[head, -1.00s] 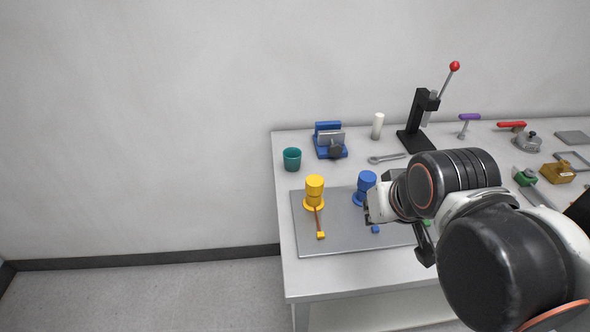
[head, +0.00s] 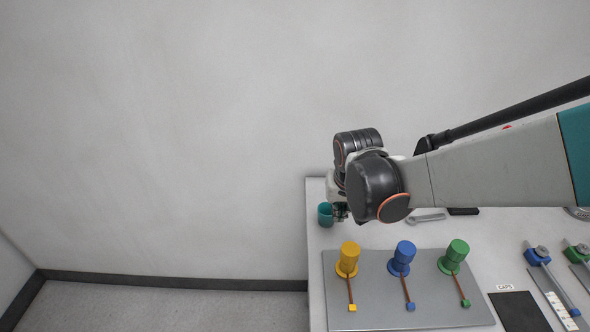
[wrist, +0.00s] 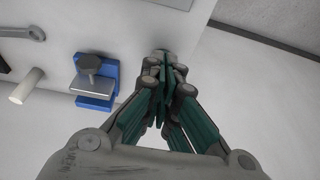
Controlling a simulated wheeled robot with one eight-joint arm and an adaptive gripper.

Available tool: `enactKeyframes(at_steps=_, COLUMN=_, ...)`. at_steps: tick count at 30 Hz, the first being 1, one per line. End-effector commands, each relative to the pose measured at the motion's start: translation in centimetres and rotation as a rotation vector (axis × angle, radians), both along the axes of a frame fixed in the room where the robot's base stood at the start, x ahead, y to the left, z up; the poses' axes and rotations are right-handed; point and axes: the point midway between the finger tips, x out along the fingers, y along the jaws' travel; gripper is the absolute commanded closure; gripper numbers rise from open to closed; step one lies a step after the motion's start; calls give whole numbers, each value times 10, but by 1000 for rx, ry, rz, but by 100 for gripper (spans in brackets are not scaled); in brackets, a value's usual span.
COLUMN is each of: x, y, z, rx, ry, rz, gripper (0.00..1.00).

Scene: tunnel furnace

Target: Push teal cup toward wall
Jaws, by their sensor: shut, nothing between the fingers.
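The teal cup (head: 325,214) stands upright at the left edge of the white table, close to the back wall. My gripper (head: 342,212) is just right of the cup, low over the table. The two look very close in the head view, but I cannot tell whether they touch. In the wrist view my gripper (wrist: 160,70) has its fingers shut together with nothing between them. The cup cannot be made out there; the fingers cover that area.
A blue vise (wrist: 95,82) and a white cylinder (wrist: 26,86) stand beside my gripper in the wrist view. A wrench (head: 427,217) lies to the right. In front, a grey board (head: 380,292) holds yellow, blue and green pegs. The back wall (head: 200,130) is bare.

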Motion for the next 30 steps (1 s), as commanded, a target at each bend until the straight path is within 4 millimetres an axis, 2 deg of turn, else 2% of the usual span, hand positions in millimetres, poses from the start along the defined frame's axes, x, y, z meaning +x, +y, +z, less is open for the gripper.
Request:
enactKeyframes(at_steps=3, x=7, y=13, z=-16, rx=-2, ry=18, rz=4, gripper=100)
enactKeyframes(at_steps=6, x=10, y=18, z=-22, rx=-3, ry=25, rz=1, gripper=100)
enactKeyframes(at_steps=11, x=14, y=19, z=-36, rx=-3, ry=28, rz=0, gripper=100)
enactKeyframes(at_steps=24, x=34, y=19, z=-104, rx=-2, ry=27, rz=0, gripper=100)
enactKeyframes(at_steps=30, x=38, y=18, z=-116, rx=-2, ry=27, rz=0, gripper=100)
